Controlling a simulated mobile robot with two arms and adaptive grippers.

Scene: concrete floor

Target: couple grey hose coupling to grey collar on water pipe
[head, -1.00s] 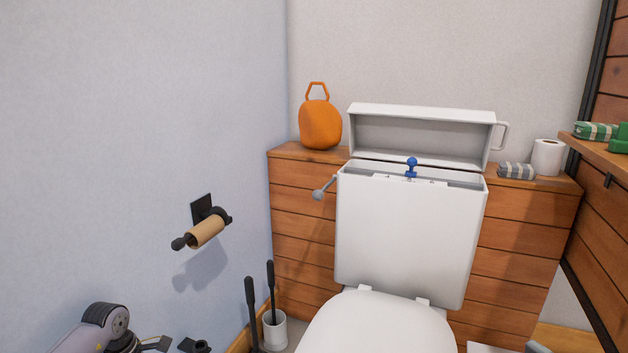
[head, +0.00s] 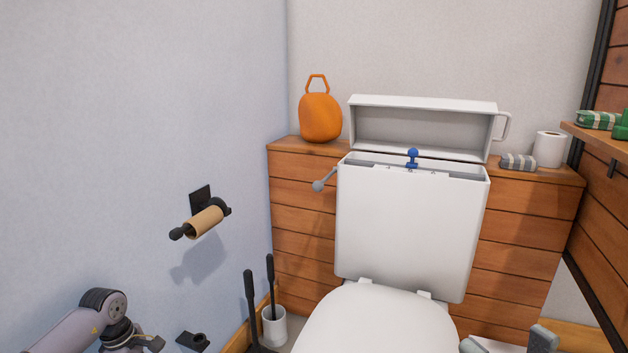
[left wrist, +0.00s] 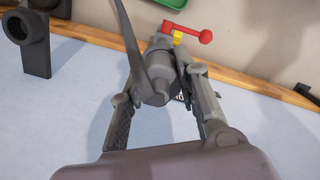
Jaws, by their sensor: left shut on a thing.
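My left gripper (left wrist: 160,88) is shut on the grey hose coupling (left wrist: 156,84) in the left wrist view. A dark grey hose (left wrist: 134,45) curves from it towards the top edge. Just beyond the coupling are a grey collar-like end (left wrist: 160,44), a yellow part (left wrist: 178,38) and a red handle (left wrist: 193,32). The coupling overlaps the grey end in this view; I cannot tell whether they are joined. In the head view, my left gripper (head: 148,344) is at the lower left, cut by the bottom edge. The coupling and the pipe are not visible there.
A dark bracket with a ring (head: 192,341) is low on the left wall; a similar bracket (left wrist: 35,42) shows in the left wrist view. A toilet-roll holder (head: 205,221), a brush pot (head: 274,327) and the toilet (head: 405,225) stand nearby. A green item (left wrist: 168,2) is above the red handle.

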